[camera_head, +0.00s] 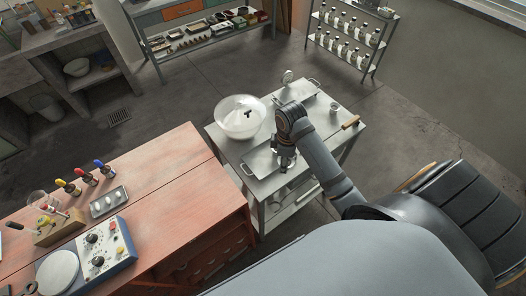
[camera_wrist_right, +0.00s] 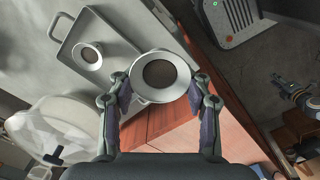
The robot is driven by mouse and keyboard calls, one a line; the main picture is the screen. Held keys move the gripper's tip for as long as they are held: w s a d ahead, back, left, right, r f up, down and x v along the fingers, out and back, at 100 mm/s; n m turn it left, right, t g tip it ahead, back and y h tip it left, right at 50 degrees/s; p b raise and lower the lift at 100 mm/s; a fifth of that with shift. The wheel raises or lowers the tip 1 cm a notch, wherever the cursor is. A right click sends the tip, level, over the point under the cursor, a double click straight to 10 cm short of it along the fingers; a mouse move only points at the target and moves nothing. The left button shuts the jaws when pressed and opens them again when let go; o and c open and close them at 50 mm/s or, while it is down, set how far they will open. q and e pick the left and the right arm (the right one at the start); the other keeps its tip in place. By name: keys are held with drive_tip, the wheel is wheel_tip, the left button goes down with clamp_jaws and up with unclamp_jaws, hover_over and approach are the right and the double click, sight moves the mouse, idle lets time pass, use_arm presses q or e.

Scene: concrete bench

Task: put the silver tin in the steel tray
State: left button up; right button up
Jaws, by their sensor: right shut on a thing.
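My right gripper (camera_head: 285,160) is above the near tray on the grey metal cart in the head view. In the right wrist view my right gripper (camera_wrist_right: 160,100) is shut on a round silver tin (camera_wrist_right: 160,53) with a dark middle. The steel tray (camera_wrist_right: 66,50), shallow with a wire handle, is beside and below the held tin, and a smaller round silver piece (camera_wrist_right: 88,55) with a dark middle lies in it. The near tray (camera_head: 257,163) shows partly in the head view, with my arm covering its right side.
A large pale bowl (camera_head: 240,117) stands on the cart left of my arm; it also shows in the wrist view (camera_wrist_right: 75,115). A second tray (camera_head: 297,90), a small metal cup (camera_head: 334,106) and a wooden handle (camera_head: 350,122) are farther back. A red workbench (camera_head: 150,190) is at left.

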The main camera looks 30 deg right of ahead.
drive_tip(key=w+a+f+p, duration=0.1)
drive_tip(key=w+a+f, duration=0.1)
drive_tip(key=w, duration=0.4)
hover_over(259, 162)
drive_tip(key=s, duration=0.1)
wheel_tip(259, 162, down, 6)
drive_tip(key=shift+r, duration=0.1)
drive_tip(key=shift+w+f, duration=0.1)
drive_tip(key=shift+f, duration=0.15)
drive_tip(key=shift+w+f, duration=0.2)
drive_tip(key=shift+f, duration=0.05)
drive_tip(key=f, duration=0.3)
drive_tip(key=shift+w+a+f, duration=0.1)
drive_tip(key=shift+w+f, duration=0.1)
use_arm(q)
drive_tip(key=shift+w+r, duration=0.75)
drive_tip(key=shift+w, duration=0.15)
